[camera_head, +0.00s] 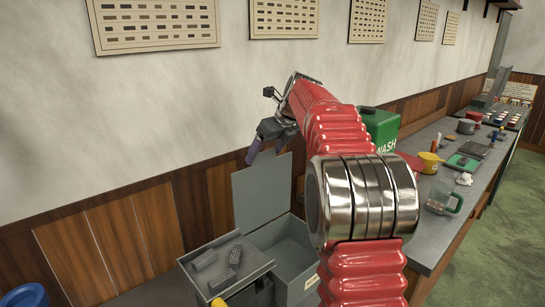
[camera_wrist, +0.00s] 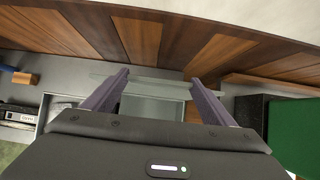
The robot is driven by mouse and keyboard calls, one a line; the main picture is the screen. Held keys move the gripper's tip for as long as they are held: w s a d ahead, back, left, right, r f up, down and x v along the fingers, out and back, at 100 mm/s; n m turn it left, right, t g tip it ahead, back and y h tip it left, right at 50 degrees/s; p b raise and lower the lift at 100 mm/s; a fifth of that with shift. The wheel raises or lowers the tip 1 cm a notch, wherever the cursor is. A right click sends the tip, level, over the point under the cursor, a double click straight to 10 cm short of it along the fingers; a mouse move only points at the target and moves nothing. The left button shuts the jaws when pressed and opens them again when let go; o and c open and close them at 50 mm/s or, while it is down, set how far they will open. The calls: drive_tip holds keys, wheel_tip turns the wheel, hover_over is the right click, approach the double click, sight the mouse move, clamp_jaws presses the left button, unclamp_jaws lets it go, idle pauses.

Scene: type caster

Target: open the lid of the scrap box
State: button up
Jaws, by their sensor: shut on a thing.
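The scrap box (camera_head: 290,255) is a grey open-topped box at the lower middle of the head view, beside the bench. Its lid (camera_head: 262,192) is a flat grey panel standing raised, near upright, at the box's wall side. My gripper (camera_head: 252,152) is at the lid's top edge, its dark purple fingers pointing down. The exact contact is hard to see. My red arm hides the box's right side.
Left of the box, a grey surface holds several dark grey blocks (camera_head: 222,262). A green WASH container (camera_head: 379,130) stands behind my arm. The bench (camera_head: 424,250) at right carries a glass mug (camera_head: 443,200) and a yellow pot (camera_head: 429,163). The wood-panelled wall (camera_head: 110,245) is close behind.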

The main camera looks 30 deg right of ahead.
drive_tip(key=shift+w+a+r, duration=0.15)
drive_tip(key=shift+w, duration=0.85)
drive_tip(key=shift+w+a+r, duration=0.1)
drive_tip(key=shift+w, duration=0.85)
drive_tip(key=o, duration=1.5)
drive_tip(key=shift+a+f, duration=0.1)
drive_tip(key=shift+s, duration=0.1)
